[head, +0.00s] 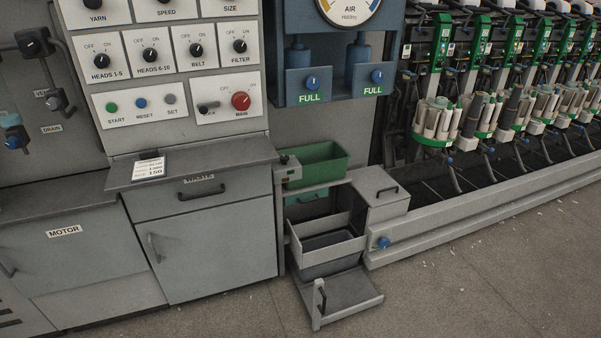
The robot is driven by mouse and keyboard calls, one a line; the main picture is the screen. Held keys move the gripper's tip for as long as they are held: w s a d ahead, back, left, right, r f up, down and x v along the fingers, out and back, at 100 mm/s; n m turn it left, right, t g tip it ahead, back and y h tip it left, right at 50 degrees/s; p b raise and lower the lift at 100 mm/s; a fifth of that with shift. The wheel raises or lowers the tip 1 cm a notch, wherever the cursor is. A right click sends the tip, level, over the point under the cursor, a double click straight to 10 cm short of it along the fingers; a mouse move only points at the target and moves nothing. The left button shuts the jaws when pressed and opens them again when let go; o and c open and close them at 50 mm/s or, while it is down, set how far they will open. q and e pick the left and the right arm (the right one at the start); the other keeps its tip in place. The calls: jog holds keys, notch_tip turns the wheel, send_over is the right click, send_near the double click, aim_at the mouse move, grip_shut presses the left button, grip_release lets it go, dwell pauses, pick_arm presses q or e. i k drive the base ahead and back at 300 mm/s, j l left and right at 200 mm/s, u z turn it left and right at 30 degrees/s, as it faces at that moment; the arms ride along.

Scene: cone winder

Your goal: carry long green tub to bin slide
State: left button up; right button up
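A long green tub (318,172) sits upright near the middle of the head view, between the waste cabinet and the grey lidded box. Its open top faces up, and I cannot see anything inside it. In front of it and lower down is an open grey bin (328,262) with a dark inside, in what looks like the bin slide. A low grey tray with an upright handle (345,294) sticks out at the floor in front of the bin. Neither of my grippers shows in this view.
The waste cabinet (218,252) stands left of the tub, with a card (149,169) on its top. A grey box with a handled lid (380,190) stands to the right. A long rail (480,212) fronts the winding heads. The floor (470,285) in front is mostly clear.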

aim_at(341, 294)
jog(key=i+l+u, duration=0.25)
jog(key=l+u, duration=0.25)
jog(key=l, duration=0.9)
jog(key=l+u, duration=0.45)
jog(key=l, duration=1)
jog(key=i, duration=0.05)
